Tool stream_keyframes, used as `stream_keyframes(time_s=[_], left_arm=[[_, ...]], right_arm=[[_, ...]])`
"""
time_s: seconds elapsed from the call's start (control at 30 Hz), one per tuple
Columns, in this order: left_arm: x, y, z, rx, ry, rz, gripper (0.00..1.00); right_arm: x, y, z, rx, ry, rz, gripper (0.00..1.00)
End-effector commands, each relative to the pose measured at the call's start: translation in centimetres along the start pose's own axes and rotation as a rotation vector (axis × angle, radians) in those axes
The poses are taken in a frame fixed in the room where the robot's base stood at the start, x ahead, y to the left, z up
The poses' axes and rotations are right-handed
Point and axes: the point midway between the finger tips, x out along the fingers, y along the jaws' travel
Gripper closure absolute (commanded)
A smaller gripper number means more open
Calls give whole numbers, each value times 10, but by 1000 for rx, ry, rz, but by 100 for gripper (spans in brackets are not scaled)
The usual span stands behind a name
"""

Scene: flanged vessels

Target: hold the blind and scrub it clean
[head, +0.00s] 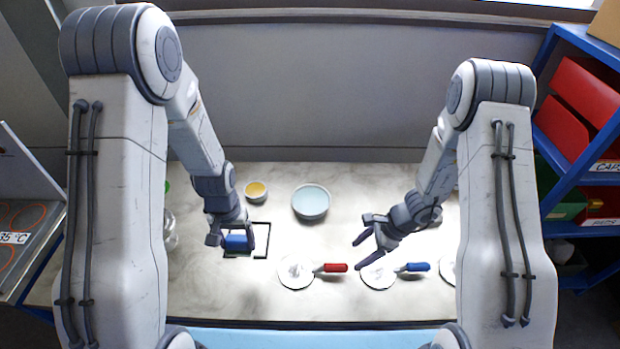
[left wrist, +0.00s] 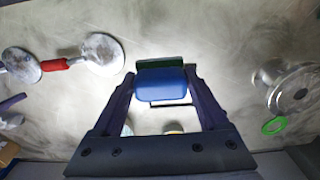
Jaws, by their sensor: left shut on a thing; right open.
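My left gripper (head: 236,243) is shut on a blue scrubbing block (head: 238,242) with a dark green pad. In the left wrist view the block (left wrist: 162,84) sits between the fingers. It is over or beside a black outlined rectangle (head: 261,228); I cannot tell if it touches the table. Pale, smeared blinds lie flat on the table: one with a red handle (head: 296,272), one with a blue handle (head: 378,275), and one partly hidden by my right arm (head: 449,270). My right gripper (head: 365,243) is open and empty, close to the blue-handled blind, apparently above it.
A small bowl with yellow contents (head: 256,190) and a pale blue bowl (head: 311,202) stand further back. A clear vessel (left wrist: 292,92) with a green ring (left wrist: 275,126) is at the table's left side. A blue shelf (head: 560,190) stands right.

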Motion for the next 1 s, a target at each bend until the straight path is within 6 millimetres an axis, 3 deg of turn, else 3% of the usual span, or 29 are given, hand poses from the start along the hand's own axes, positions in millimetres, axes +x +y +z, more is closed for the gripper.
stream_keyframes(time_s=[0.6, 0.8, 1.0], left_arm=[[73, 0, 0, 0, 0, 0, 68], [89, 0, 0, 0, 0, 0, 68], [92, 0, 0, 0, 0, 0, 68]], right_arm=[[82, 0, -4, 2, 1, 0, 25], [96, 0, -3, 4, 1, -1, 25], [100, 0, -1, 4, 1, -1, 25]])
